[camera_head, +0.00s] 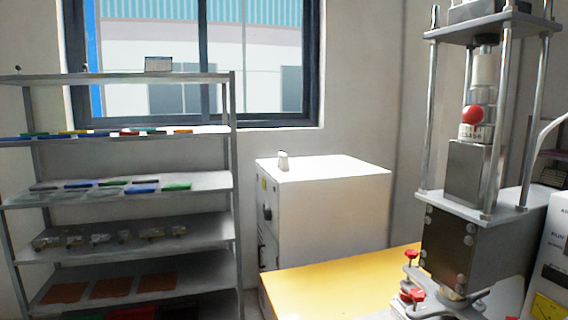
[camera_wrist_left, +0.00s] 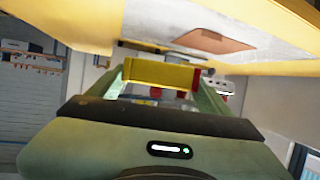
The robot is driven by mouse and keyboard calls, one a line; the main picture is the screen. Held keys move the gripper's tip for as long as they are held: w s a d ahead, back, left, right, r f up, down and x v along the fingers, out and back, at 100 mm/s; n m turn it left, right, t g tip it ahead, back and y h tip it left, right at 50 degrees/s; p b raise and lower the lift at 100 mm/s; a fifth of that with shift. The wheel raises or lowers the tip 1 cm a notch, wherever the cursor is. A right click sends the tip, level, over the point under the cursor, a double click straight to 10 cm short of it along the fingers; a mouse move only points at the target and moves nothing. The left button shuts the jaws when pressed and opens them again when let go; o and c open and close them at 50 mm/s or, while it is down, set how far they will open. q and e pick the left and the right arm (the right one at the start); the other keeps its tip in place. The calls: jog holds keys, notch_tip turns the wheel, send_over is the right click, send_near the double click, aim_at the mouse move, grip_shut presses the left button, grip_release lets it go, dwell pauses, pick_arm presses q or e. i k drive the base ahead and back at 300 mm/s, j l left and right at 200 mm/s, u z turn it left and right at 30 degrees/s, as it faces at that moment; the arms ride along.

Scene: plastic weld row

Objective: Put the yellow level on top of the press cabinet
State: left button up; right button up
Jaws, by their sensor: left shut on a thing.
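My left gripper (camera_wrist_left: 160,78) shows in the left wrist view, with its two green fingers shut on the yellow level (camera_wrist_left: 155,73). The level lies crosswise between the fingers and has a red part at its right end. Neither gripper shows in the head view. The press (camera_head: 475,230) stands at the right by a yellow top (camera_head: 345,285). I cannot tell from the frames which of these is the press cabinet.
A metal shelf rack (camera_head: 233,150) with several coloured flat pieces stands at the left, under a window (camera_head: 290,119). Red-handled clamps (camera_head: 411,268) sit at the press's foot. In the left wrist view, a yellow-edged surface (camera_wrist_left: 75,28) runs close by the fingers.

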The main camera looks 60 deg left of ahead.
aim_at(288, 176)
jog(key=j+u, duration=0.1)
jog(key=j, duration=0.35)
jog(key=i+j, duration=0.1)
jog(key=j, duration=0.35)
jog(key=j+u, duration=0.15)
jog(key=j, duration=0.3)
jog(key=i+j+u, duration=0.1)
jog(key=j, duration=0.35)
jog(key=i+j, duration=0.1)
jog(key=j, duration=0.35)
jog(key=i+j+u, duration=0.15)
jog(key=j, duration=0.3)
